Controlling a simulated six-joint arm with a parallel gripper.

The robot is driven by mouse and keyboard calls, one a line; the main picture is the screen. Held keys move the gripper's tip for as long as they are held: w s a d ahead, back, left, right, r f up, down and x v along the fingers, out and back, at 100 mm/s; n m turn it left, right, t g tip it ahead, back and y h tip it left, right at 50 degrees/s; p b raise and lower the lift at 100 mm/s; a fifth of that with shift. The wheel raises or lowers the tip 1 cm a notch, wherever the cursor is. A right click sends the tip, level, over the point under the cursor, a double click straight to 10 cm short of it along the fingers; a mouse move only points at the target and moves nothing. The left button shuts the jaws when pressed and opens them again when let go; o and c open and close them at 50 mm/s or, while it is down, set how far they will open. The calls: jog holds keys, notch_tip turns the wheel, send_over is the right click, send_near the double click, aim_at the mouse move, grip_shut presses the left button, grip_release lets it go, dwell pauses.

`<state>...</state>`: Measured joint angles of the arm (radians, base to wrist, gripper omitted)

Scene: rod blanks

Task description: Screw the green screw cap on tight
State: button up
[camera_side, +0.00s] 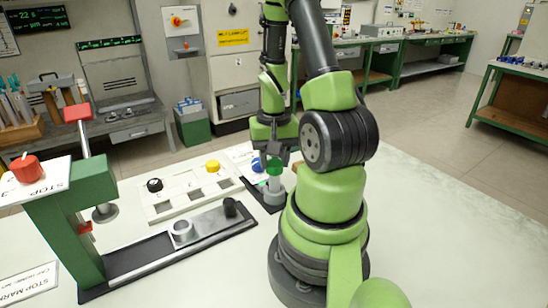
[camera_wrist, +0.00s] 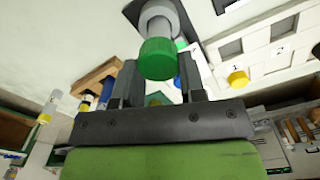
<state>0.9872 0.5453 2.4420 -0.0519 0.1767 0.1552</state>
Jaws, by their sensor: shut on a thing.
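The green screw cap (camera_wrist: 158,60) sits between the two fingers of my gripper (camera_wrist: 158,72) in the wrist view, and the gripper is shut on it. Beyond the cap, in line with it, is a grey round neck or holder (camera_wrist: 158,14). In the side view my gripper (camera_side: 274,158) points down over the grey cylindrical holder (camera_side: 273,192), which stands on a dark base. The cap (camera_side: 274,167) shows only in part there, low between the fingers. Whether it is fully seated on the thread cannot be told.
A white tray (camera_side: 166,212) left of the holder carries a black cap (camera_side: 154,185) and a yellow cap (camera_side: 212,166). A blue cap (camera_side: 257,165) is close beside my gripper. A green press (camera_side: 72,220) with a long dark base stands at left.

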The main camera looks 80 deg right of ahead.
jog(key=shift+f, duration=0.15)
jog(key=shift+c, duration=0.7)
jog(key=o, duration=1.4)
jog(key=shift+r, duration=4.05)
